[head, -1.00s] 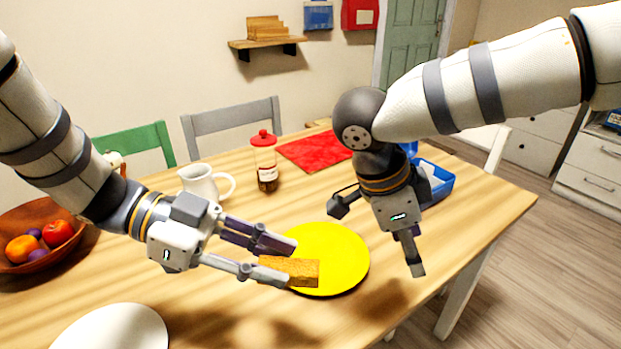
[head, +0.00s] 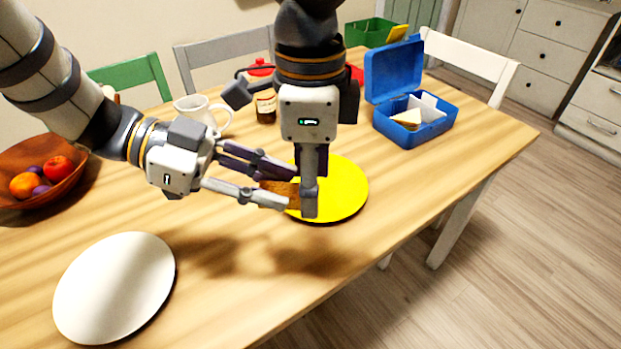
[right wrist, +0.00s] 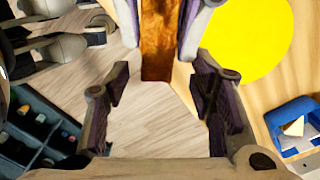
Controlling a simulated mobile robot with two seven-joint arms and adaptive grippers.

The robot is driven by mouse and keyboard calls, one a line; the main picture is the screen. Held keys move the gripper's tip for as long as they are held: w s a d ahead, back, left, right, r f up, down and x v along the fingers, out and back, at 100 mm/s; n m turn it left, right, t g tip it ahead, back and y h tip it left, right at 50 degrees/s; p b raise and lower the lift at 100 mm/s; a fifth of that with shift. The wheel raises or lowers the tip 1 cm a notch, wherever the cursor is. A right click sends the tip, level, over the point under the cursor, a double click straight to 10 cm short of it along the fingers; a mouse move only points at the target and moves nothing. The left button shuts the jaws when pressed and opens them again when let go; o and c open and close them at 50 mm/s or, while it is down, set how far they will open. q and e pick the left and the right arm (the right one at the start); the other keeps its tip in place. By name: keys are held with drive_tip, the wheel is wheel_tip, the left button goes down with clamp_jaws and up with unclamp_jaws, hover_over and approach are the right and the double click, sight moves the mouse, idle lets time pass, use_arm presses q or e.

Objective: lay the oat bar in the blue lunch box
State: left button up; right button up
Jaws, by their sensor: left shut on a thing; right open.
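The oat bar (head: 278,193), a brown block, is held in my left gripper (head: 285,184), which is shut on it above the yellow plate (head: 347,188). My right gripper (head: 310,195) is at the bar's right end, partly covering it. In the right wrist view my right gripper (right wrist: 162,98) is open and empty, with the oat bar (right wrist: 158,42) ahead of its fingers, between the left gripper's fingers. The blue lunch box (head: 436,127) stands open at the table's right, lid up at the back. A sandwich (head: 407,117) and a white item lie in it.
A white plate (head: 115,288) lies at the front left, with a fruit bowl (head: 70,190) behind it. A white jug (head: 200,110) and a red-capped bottle (head: 265,108) stand at the back. Bare table lies between the yellow plate and the lunch box.

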drive_tip(key=shift+f, duration=0.7)
drive_tip(key=shift+c, duration=0.6)
drive_tip(key=c, duration=0.3)
drive_tip(key=o, duration=0.4)
